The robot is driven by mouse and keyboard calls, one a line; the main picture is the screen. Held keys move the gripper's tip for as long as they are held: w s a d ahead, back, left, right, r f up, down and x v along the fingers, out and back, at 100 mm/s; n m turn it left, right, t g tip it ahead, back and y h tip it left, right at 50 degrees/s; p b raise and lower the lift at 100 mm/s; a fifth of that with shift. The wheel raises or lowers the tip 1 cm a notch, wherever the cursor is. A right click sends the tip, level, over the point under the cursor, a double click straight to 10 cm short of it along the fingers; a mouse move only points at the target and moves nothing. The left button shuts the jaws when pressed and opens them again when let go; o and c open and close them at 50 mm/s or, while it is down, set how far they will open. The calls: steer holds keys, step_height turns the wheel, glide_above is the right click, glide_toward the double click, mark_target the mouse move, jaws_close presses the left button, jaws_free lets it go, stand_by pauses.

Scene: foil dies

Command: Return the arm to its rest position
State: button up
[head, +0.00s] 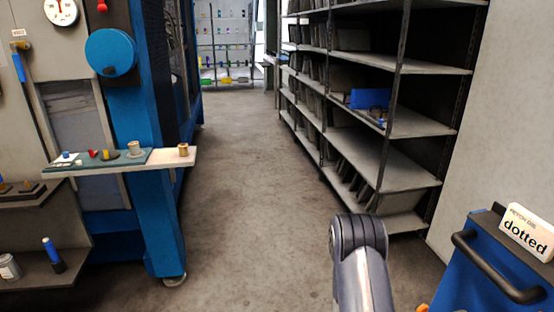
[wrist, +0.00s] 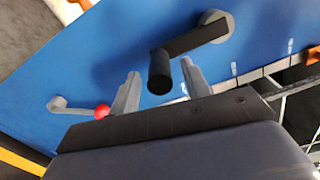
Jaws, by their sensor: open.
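My arm (head: 362,255) shows in the head view at the bottom, right of centre, with its elbow raised. My gripper is outside the head view. In the wrist view my gripper (wrist: 160,84) is open, its two grey fingers apart. A black cylindrical handle (wrist: 159,72) on a dark crank arm shows between the fingertips in the picture. The crank is mounted on a blue panel (wrist: 120,45). I cannot tell whether the fingers touch the handle.
A blue machine with a shelf (head: 120,163) of small items stands at left. Tall metal racks (head: 400,120) line the right. A blue cart (head: 485,265) with a "dotted" sign (head: 527,232) is at lower right. The aisle floor (head: 240,160) is clear. A red knob (wrist: 101,112) sits near the left finger.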

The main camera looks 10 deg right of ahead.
steer(key=a, duration=0.9)
steer(key=d, duration=1.1)
steer(key=shift+w+d, duration=0.15)
steer(key=w+r+m+b, duration=0.6)
steer(key=w+m+b, duration=0.2)
steer(key=m, duration=0.7)
steer(key=shift+a, duration=0.45)
steer(key=shift+r, duration=0.15)
